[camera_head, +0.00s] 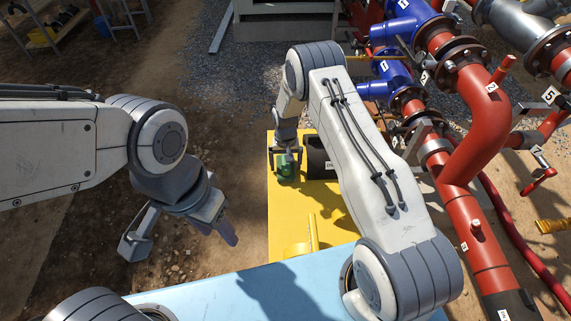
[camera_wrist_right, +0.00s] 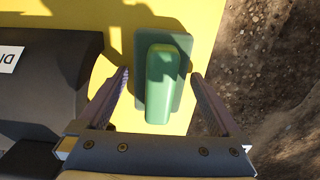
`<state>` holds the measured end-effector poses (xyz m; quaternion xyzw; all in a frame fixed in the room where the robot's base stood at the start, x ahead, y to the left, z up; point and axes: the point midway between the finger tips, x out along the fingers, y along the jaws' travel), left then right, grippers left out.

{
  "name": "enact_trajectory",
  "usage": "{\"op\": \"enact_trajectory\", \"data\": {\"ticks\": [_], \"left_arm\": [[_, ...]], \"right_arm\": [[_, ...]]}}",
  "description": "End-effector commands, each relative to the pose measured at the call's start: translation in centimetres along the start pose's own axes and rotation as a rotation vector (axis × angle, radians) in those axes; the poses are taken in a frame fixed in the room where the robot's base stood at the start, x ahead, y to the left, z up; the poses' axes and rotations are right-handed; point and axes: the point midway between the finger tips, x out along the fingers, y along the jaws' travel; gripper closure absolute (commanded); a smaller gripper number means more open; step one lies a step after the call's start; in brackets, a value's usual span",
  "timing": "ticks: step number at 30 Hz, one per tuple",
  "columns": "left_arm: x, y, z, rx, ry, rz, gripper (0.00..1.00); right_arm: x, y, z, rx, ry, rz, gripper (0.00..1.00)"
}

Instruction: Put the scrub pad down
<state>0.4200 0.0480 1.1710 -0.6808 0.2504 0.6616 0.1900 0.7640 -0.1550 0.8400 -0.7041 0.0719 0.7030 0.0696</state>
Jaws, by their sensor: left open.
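The green scrub pad (camera_head: 287,171) lies on the yellow surface near its far left edge. In the right wrist view the pad (camera_wrist_right: 164,84) is a flat green base with a raised lighter green grip, partly in shadow. My right gripper (camera_wrist_right: 160,80) is open above it, one finger on each side of the grip, with visible gaps. In the head view my right gripper (camera_head: 285,155) partly covers the pad. My left gripper (camera_head: 182,240) is open and empty, over bare ground left of the yellow surface.
A black labelled container (camera_head: 318,158) stands just right of the pad. A yellow object (camera_head: 297,250) lies at the near end of the yellow surface (camera_head: 285,215). A blue surface (camera_head: 240,288) is nearest me. Red pipes (camera_head: 470,190) and blue fittings stand at right.

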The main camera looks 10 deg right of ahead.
Motion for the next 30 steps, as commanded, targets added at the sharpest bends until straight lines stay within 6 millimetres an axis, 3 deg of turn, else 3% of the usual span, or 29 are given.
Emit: {"op": "enact_trajectory", "data": {"ticks": [9, 11, 24, 30], "left_arm": [[-0.6, 0.0, -0.1, 0.0, 0.001, 0.0, 0.51], [0.1, 0.0, 0.0, 0.0, 0.001, 0.0, 0.51], [3.0, -0.2, 0.2, 0.002, 0.0, 0.0, 0.51], [3.4, -0.2, 0.2, 0.002, 0.0, 0.0, 0.51]], "right_arm": [[-0.7, 0.0, 0.0, 0.0, 0.001, 0.0, 0.0], [-1.1, 0.0, -0.1, 0.0, 0.001, 0.0, 0.0], [-9.6, 0.0, -0.1, 0.0, 0.004, -0.001, 0.0], [-11.9, 0.0, 0.0, -0.001, 0.001, 0.0, 0.0]]}}
